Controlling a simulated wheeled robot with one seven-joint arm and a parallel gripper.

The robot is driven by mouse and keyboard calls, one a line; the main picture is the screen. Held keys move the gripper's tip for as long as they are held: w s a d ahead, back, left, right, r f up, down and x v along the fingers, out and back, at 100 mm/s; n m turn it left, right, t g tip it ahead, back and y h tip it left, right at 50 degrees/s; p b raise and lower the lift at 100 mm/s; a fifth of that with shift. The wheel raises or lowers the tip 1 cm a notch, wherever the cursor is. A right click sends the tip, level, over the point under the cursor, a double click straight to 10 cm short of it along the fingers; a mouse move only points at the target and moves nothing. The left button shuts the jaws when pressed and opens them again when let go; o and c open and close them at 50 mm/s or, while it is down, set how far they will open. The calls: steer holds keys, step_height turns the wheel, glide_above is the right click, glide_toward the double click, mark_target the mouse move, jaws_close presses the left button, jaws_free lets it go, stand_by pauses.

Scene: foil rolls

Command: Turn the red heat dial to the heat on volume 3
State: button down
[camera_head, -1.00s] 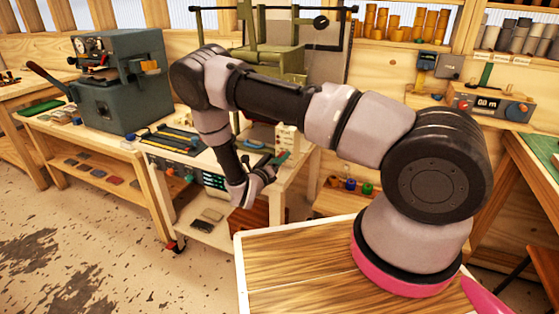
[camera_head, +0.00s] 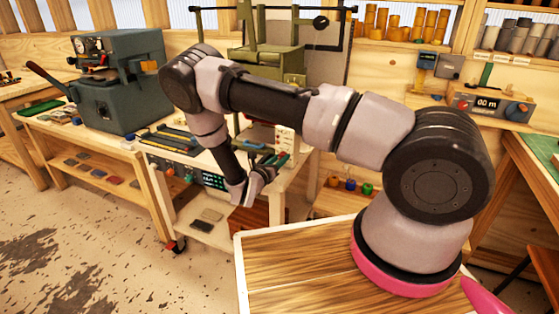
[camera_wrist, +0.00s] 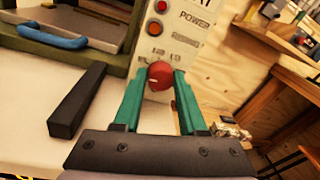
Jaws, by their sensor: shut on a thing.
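The red heat dial (camera_wrist: 160,74) is a round knob low on a pale control panel (camera_wrist: 174,40), in the middle of the wrist view. A small pale mark shows on the dial's left side, and small printing sits just above it, too blurred to read. My gripper (camera_wrist: 158,82) has its two green fingers on either side of the dial, shut on it. In the head view my gripper (camera_head: 268,172) is at the front right of the workbench, by the white panel (camera_head: 284,143). The dial cannot be made out there.
The panel also carries a red light (camera_wrist: 160,6), an orange button (camera_wrist: 155,28) and a POWER label. A dark bar (camera_wrist: 78,100) lies on the pale bench top left of my fingers. A blue handle (camera_wrist: 50,36) is at the upper left.

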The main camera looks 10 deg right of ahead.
steer(key=m, duration=0.5)
steer(key=shift+y, duration=0.4)
steer(key=m, duration=0.6)
steer(key=shift+s+d+y, duration=0.1)
steer(key=shift+d+y, duration=0.05)
steer(key=shift+y, duration=0.15)
steer(key=m, duration=0.5)
steer(key=shift+s+m+t+y, duration=0.1)
steer(key=shift+m+t+y, duration=0.2)
steer(key=shift+m+t, duration=0.1)
steer(key=m, duration=0.5)
steer(key=shift+d+f+t, duration=0.1)
steer(key=shift+t, duration=0.3)
steer(key=shift+m, duration=0.3)
steer(key=shift+c, duration=2.3)
jaws_free()
